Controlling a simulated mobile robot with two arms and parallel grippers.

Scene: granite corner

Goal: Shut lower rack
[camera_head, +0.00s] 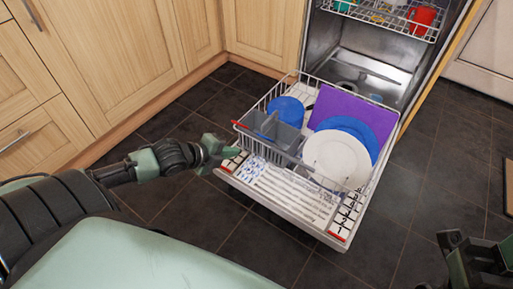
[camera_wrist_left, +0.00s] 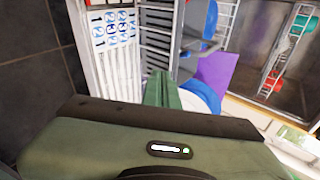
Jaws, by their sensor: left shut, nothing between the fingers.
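The lower rack (camera_head: 262,101) is a white wire rack pulled out over the open dishwasher door (camera_head: 318,232). It holds a white plate (camera_head: 335,158), blue plates (camera_head: 372,132), a purple board (camera_head: 345,104), a blue bowl (camera_head: 287,109) and a grey cutlery basket (camera_head: 270,128). My left gripper (camera_head: 222,151) is shut and empty, beside the rack's front left corner and above the door's left edge. I cannot tell if it touches. Its shut green fingers (camera_wrist_left: 163,90) point toward the rack in the left wrist view. Part of my right arm or gripper shows at the lower right; its jaws are unclear.
The upper rack (camera_head: 400,20) holds a red cup (camera_head: 422,18) and other dishes inside the dishwasher. Wooden cabinets (camera_head: 100,50) stand at the left and back. Dark floor tiles (camera_head: 425,200) are clear on both sides of the door.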

